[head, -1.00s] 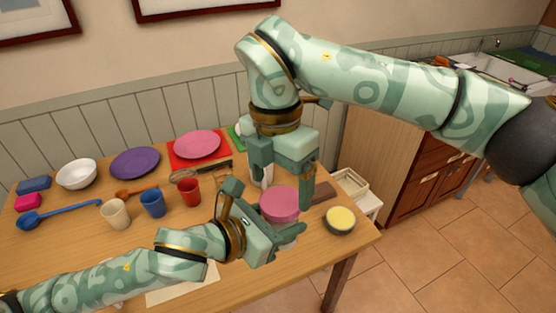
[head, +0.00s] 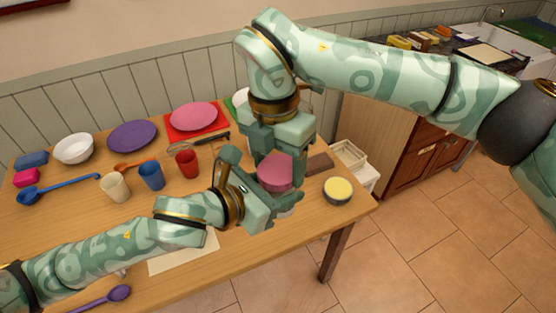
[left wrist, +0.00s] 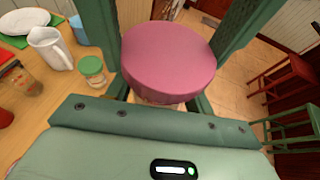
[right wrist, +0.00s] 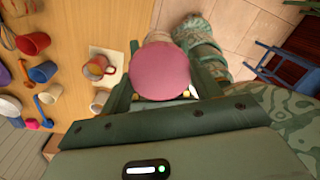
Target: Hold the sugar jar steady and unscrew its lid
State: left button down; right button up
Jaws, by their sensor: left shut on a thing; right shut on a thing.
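The sugar jar shows mostly as its wide pink lid (head: 276,171), near the table's right end in the head view. The lid also fills the middle of the left wrist view (left wrist: 168,62) and the right wrist view (right wrist: 160,72). My left gripper (head: 272,198) is shut on the jar from the left and low, a finger on either side. My right gripper (head: 279,160) comes down from above and is shut on the lid. The jar's body is mostly hidden beneath the lid and behind the fingers.
A bowl with yellow contents (head: 338,190) stands close to the right of the jar, near the table edge. Red (head: 187,162), blue (head: 151,176) and cream (head: 116,188) cups stand to the left. In the left wrist view, a white pitcher (left wrist: 48,47) and a green-lidded jar (left wrist: 92,70) are nearby.

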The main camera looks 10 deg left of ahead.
jog(key=n, duration=0.5)
jog(key=shift+r, duration=0.2)
dwell(0.3)
jog(key=shift+r, duration=0.95)
